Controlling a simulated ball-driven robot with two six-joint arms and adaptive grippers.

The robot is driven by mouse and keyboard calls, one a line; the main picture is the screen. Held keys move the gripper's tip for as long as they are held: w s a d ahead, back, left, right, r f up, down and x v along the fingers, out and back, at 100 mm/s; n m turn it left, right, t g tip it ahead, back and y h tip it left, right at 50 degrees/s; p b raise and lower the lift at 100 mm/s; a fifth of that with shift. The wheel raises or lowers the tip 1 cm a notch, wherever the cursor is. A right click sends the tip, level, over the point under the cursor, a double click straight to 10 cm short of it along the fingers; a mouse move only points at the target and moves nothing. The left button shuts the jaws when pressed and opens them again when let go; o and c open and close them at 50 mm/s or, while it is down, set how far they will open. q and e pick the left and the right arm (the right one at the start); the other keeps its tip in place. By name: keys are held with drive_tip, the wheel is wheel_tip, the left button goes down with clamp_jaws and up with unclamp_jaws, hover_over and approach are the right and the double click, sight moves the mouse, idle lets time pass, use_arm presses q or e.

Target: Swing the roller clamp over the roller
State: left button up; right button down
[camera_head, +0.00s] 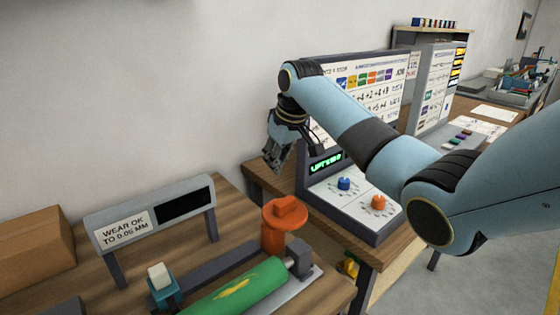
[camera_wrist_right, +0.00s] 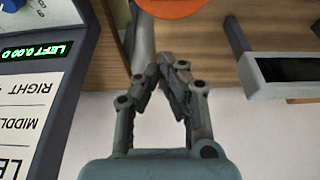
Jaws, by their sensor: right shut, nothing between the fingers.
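A green roller (camera_head: 235,290) with a yellow mark lies in a grey holder on the wooden bench at the bottom of the head view. I cannot tell whether the clamp is over the roller. The orange top also shows at the upper edge of the right wrist view (camera_wrist_right: 172,7). My right gripper (camera_head: 274,168) points down above and behind the orange knob, apart from it. Its fingertips (camera_wrist_right: 167,62) are together and empty. My left gripper is not in view.
A grey sign stand (camera_head: 205,187) with a dark display is behind the roller. A teal block with a white top (camera_head: 160,281) is at its left end. A console (camera_head: 350,205) with blue and orange knobs stands right of the gripper. A cardboard box (camera_head: 35,250) is far left.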

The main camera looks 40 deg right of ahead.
sight(285, 208)
drive_tip(key=f, duration=0.2)
drive_tip(key=f+p, duration=0.1)
drive_tip(key=f, duration=0.1)
drive_tip(key=f+p, duration=0.1)
drive_tip(key=f, duration=0.1)
drive_tip(key=shift+s+d+f, duration=0.1)
drive_tip(key=shift+s, duration=0.8)
drive_tip(key=shift+f, duration=0.1)
drive_tip(key=shift+w, duration=0.1)
